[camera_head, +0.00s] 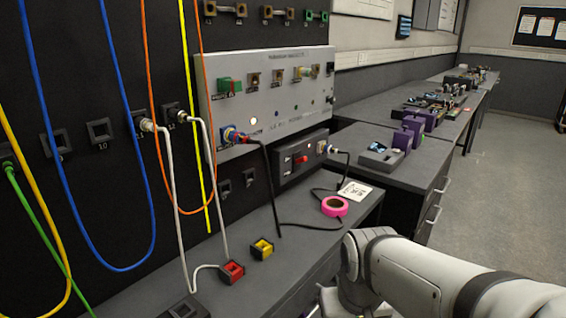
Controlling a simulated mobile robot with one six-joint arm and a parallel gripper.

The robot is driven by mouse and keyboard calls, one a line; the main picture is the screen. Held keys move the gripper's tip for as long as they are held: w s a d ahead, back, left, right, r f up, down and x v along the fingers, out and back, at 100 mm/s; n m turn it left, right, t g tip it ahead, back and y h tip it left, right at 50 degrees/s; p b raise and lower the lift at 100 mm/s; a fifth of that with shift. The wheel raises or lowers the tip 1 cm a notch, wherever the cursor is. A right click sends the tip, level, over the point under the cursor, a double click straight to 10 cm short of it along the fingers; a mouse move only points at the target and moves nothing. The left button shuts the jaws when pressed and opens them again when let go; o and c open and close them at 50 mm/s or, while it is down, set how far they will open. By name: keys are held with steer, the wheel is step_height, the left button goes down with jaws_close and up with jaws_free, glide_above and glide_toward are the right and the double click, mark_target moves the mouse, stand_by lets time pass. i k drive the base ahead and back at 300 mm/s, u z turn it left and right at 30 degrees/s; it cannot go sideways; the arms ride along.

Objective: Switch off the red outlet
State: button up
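A red outlet block (232,272) with a dark opening sits on the grey bench, left of centre at the bottom. A white cable (207,268) runs down to the bench and ends close to it; I cannot tell whether it is plugged in. A dark box (289,165) at the bench's back carries a small red switch-like part (300,159); its position is too small to tell. A black cable (343,152) joins the box's right end. My gripper is out of view; only my white arm links show at the lower right.
A yellow block (262,249) and a pink tape roll (334,206) lie on the bench (310,240). A grey panel (270,95) with sockets stands above. Blue, orange, yellow and white cables hang at left. Floor at right is clear.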

mark_target(303, 159)
steer(key=k, duration=1.2)
steer(key=z, duration=0.45)
steer(key=i, duration=1.65)
steer(key=u, duration=0.2)
